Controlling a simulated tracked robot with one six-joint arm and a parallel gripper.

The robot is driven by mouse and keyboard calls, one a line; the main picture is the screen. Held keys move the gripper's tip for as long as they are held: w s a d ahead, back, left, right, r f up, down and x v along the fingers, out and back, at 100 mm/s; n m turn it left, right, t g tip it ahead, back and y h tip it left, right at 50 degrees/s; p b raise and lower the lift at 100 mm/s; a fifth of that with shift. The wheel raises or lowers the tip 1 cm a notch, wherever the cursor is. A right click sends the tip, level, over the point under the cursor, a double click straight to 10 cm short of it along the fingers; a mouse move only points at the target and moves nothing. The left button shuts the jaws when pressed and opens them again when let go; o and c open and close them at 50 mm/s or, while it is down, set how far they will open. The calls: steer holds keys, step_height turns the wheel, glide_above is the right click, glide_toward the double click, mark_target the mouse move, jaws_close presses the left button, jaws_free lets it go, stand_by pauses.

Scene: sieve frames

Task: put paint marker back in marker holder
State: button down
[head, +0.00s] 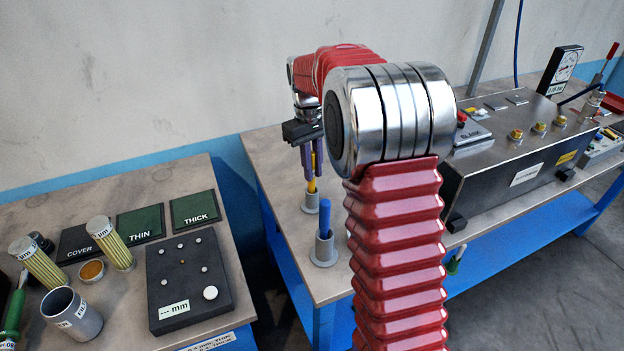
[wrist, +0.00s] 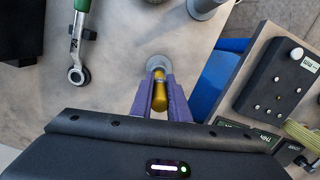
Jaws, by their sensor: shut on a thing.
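My gripper (head: 313,176) has purple fingers and points down over the far table. It is shut on the yellow paint marker (head: 312,186), which is upright between the fingers. In the wrist view the fingers (wrist: 160,100) close around the marker (wrist: 159,97). A small grey cup-like marker holder (head: 311,203) stands on the table directly under the marker; it also shows in the wrist view (wrist: 158,62). The marker's lower end meets the holder's mouth in the picture; I cannot tell how deep it sits.
A blue-handled thing (head: 325,213) stands in a second grey holder (head: 324,250) close in front. A green-handled ratchet (wrist: 78,45) lies left in the wrist view. A large metal box (head: 510,150) stands right. A dark block (head: 187,280) sits on the left table, across a gap.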

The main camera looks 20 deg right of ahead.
mark_target(314, 191)
steer(key=shift+f, duration=1.85)
steer(key=shift+f, duration=0.1)
steer(key=c, duration=1.7)
jaws_free()
steer(key=r, duration=0.7)
steer(key=w+r, duration=0.1)
steer(key=r, duration=0.3)
steer(key=shift+w+a+r, duration=0.1)
steer(key=shift+r, duration=0.5)
